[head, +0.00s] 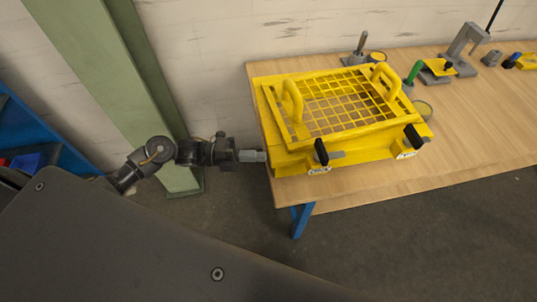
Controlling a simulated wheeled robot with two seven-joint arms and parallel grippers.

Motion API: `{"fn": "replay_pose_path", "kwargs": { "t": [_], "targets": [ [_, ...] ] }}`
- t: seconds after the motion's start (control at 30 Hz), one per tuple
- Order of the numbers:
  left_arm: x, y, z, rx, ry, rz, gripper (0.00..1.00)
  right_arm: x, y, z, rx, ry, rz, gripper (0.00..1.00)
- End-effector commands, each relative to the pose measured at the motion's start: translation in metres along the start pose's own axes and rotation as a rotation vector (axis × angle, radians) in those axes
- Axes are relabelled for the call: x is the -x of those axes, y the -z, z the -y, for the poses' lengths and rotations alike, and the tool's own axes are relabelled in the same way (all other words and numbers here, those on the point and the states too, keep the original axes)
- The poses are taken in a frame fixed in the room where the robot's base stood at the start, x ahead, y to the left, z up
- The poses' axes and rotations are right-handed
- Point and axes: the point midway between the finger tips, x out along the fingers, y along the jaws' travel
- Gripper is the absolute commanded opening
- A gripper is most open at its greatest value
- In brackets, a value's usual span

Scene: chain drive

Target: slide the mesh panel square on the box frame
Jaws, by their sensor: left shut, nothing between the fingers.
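The yellow mesh panel (345,101) has a square grid and two yellow loop handles, one at its left and one at its right. It lies on top of the yellow box frame (350,157), which stands at the left end of the wooden table. The panel looks slightly askew to the frame's front edge. Two black-handled clamps sit on the frame's front. My left gripper (260,156) is shut and empty at the frame's lower left side, pointing right. I cannot tell if its tips touch the frame. My right gripper is not in view.
The wooden table (470,147) is clear at the front right. A green-handled tool (413,73), small yellow cups and a grey stand (463,48) are behind and right of the frame. A green post (110,80) rises behind my left arm.

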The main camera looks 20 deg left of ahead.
Motion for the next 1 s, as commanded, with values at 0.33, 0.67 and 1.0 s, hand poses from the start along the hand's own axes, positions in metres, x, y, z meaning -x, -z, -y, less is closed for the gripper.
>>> {"fn": "replay_pose_path", "kwargs": {
  "t": [0.33,0.67,1.0],
  "targets": [
    [0.063,0.001,-0.004,0.002,-0.002,0.001,0.0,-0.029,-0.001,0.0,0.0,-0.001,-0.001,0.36],
    [0.073,0.0,-0.001,0.001,0.001,0.001,0.0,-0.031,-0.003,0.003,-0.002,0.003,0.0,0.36],
    [0.076,-0.013,-0.012,0.132,-0.047,0.063,0.0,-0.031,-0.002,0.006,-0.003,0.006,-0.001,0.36]
  ]
}}
